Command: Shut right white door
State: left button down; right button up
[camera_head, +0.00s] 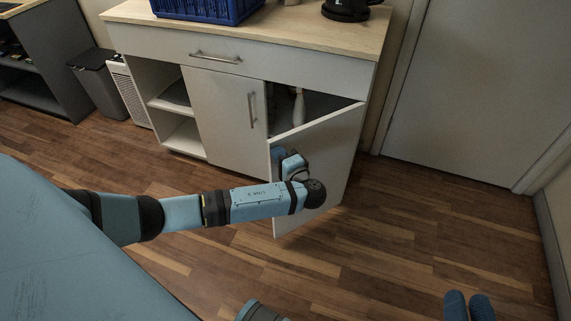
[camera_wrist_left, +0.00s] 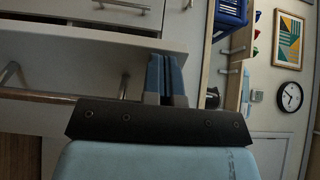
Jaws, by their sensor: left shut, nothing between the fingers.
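The right white door (camera_head: 335,150) of the white cabinet stands open in the head view, swung out from the right side of the cabinet front. Behind its top edge the dark compartment shows, with a pale bottle-like object (camera_head: 298,106) inside. My left arm reaches across the lower part of the door. My left gripper (camera_head: 279,155) is shut and empty at the door's free left edge; I cannot tell whether it touches. Its blue fingers also show in the left wrist view (camera_wrist_left: 165,78). My right gripper (camera_head: 469,305) shows only as blue fingertips at the bottom right, away from the door.
The left white door (camera_head: 225,115) is closed, with a vertical handle. A drawer (camera_head: 270,62) above is closed. A blue crate (camera_head: 208,8) and a black object (camera_head: 346,8) stand on the countertop. A grey bin (camera_head: 98,82) is at left. The wooden floor at right is clear.

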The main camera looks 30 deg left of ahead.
pick_arm(q)
jog(key=shift+a, duration=0.15)
pick_arm(e)
jog(key=shift+r, duration=0.3)
